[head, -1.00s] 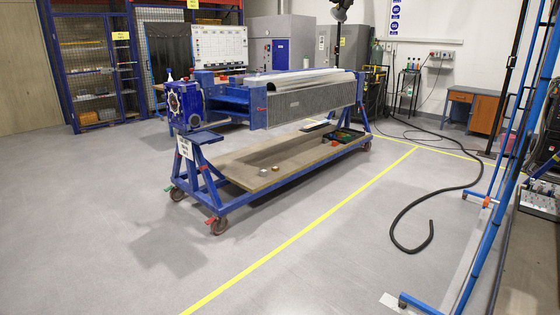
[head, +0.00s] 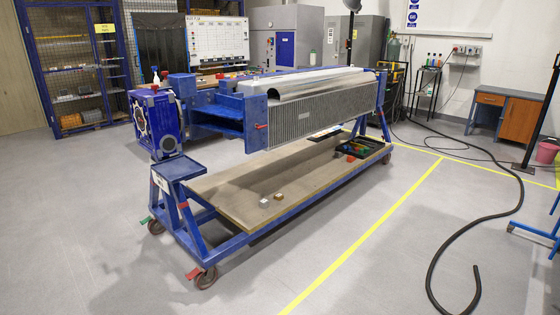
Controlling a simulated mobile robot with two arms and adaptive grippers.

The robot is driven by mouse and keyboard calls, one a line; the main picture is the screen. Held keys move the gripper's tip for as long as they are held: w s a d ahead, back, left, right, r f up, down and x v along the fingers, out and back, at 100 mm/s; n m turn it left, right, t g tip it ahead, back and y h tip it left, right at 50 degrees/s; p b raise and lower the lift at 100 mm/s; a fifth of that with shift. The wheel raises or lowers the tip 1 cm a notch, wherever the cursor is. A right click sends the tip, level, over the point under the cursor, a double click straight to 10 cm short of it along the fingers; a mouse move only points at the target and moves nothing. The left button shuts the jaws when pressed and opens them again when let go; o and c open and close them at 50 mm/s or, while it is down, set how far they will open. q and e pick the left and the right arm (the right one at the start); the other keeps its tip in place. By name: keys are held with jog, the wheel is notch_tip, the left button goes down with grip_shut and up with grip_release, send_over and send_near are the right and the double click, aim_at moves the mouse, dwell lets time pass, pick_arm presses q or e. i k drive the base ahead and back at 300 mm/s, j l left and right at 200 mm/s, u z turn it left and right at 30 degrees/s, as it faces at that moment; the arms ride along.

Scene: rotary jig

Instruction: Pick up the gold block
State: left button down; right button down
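The gold block (head: 278,196) is a small cube on the wooden lower shelf (head: 225,205) of the blue wheeled jig, near the shelf's front edge. A small silver-white block (head: 264,202) sits just to its left, apart from it. Neither of my grippers shows in the head view.
The blue jig (head: 172,170) carries a long finned metal part (head: 325,110) above the shelf. A dark tray (head: 362,146) with coloured items stands at the shelf's far right end. A black hose (head: 475,215) lies on the floor at right. The floor in front of the jig is clear.

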aim_at(279, 197)
jog(key=i, duration=2)
